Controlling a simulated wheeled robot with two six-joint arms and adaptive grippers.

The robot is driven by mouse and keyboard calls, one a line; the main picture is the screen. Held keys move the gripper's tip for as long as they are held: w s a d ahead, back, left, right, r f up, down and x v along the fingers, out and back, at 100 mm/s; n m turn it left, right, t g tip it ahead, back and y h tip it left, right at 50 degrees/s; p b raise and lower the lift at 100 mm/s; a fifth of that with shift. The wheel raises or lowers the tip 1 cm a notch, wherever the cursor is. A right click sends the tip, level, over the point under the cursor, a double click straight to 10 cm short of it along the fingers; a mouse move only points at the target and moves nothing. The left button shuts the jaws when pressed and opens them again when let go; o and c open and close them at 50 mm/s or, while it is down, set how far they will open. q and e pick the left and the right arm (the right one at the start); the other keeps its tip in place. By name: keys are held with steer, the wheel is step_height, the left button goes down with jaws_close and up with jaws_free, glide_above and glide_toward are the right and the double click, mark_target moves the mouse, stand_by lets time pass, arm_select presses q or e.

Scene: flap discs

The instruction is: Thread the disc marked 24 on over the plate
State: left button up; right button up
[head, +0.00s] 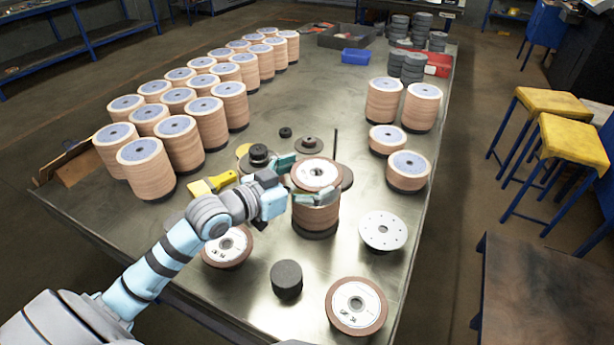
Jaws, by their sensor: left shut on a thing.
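My left gripper (306,182) is shut on a brown flap disc (318,172) with a pale label, at the middle of the table. The held disc is at the top of a brown stack (316,217); I cannot tell whether it touches the stack. Its number is too small to read. A pale round plate with holes (383,231) lies to the right, apart from the gripper. Two more labelled flap discs lie near the front: one at lower right (357,304), and one at left (229,248), partly behind my arm. My right gripper is not in view.
Tall disc stacks (210,125) fill the table's left side, and shorter stacks (407,170) stand at right. A thin dark upright rod (335,144) rises behind the held disc. A black cylinder (286,279) stands in front. A yellow tool (213,183) lies left of the gripper.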

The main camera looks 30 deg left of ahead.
arm_select(q)
steer(key=shift+f, duration=0.1)
steer(key=shift+f+b, duration=1.45)
steer(key=shift+f, duration=0.4)
steer(key=o, duration=1.7)
step_height(320, 180, up, 10)
steer(key=shift+r, duration=0.1)
